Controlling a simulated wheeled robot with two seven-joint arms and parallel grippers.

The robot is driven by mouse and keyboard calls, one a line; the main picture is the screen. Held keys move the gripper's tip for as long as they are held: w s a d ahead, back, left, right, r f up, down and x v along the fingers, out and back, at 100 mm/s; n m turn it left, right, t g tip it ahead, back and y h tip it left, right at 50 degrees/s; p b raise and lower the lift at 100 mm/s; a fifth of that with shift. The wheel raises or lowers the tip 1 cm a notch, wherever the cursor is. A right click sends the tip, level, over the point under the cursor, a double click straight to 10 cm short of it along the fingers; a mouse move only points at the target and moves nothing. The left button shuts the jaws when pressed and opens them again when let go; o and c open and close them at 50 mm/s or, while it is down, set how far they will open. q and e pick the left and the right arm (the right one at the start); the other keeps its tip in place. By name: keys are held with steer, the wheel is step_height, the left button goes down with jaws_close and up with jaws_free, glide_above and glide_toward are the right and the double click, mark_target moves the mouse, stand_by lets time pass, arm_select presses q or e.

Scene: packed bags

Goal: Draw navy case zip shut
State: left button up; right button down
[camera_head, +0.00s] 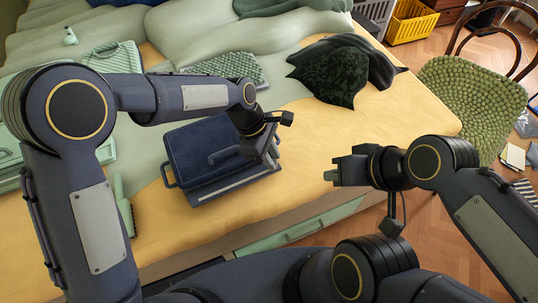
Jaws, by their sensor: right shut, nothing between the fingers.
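The navy case (195,148) lies on the yellow bed cover, its lid down and a handle on its top. Another handle sticks out at its left side. A pale strip runs along its front edge; I cannot make out the zip pull. My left gripper (266,158) is at the right end of the case, pointing down and hiding that corner. I cannot tell whether its fingers are open or touch the case. My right gripper (330,176) is shut and empty, apart from the case, to its right near the bed's front edge.
A dark patterned cloth (335,72) lies on the bed beyond the case. A green woven item (222,66) lies behind my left arm. A green brush-like thing (123,205) lies left of the case. A chair (470,95) and a yellow crate (411,22) stand on the floor at right.

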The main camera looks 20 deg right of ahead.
arm_select(q)
steer(key=shift+o, duration=0.4)
steer(key=shift+d, duration=0.15)
steer(key=v, duration=0.8)
steer(key=shift+p, duration=0.3)
